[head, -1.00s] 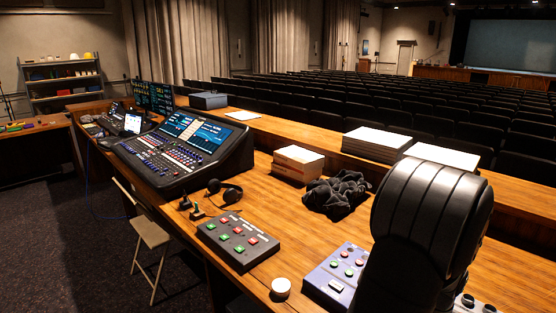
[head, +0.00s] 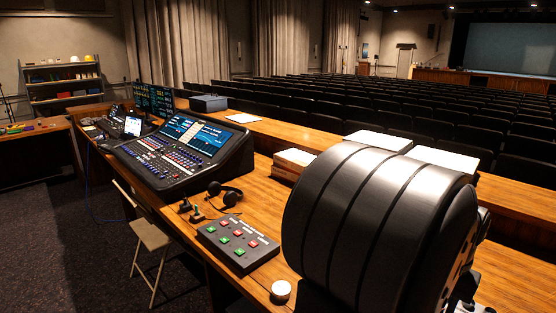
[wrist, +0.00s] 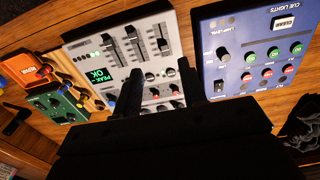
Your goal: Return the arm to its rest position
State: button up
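My arm (head: 375,225) shows in the head view as a large black ribbed link at the right. It covers part of the desk, and my gripper does not show in that view. In the wrist view my gripper (wrist: 160,80) has its two dark fingers apart with nothing between them. It is over a grey fader panel (wrist: 85,50) with a green "PEAK OK" display. A blue cue lights panel (wrist: 235,75) lies to the right of the fingers.
A button box (head: 237,244), a white round knob (head: 281,291), headphones (head: 225,193) and a mixing console (head: 175,165) stand left of my arm. A box (head: 293,160) is behind it. Orange (wrist: 28,68) and green (wrist: 60,104) pedals and dark cloth (wrist: 302,125) show in the wrist view.

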notch_tip(320, 180, up, 6)
jog(key=n, duration=1.1)
jog(key=shift+f, duration=0.1)
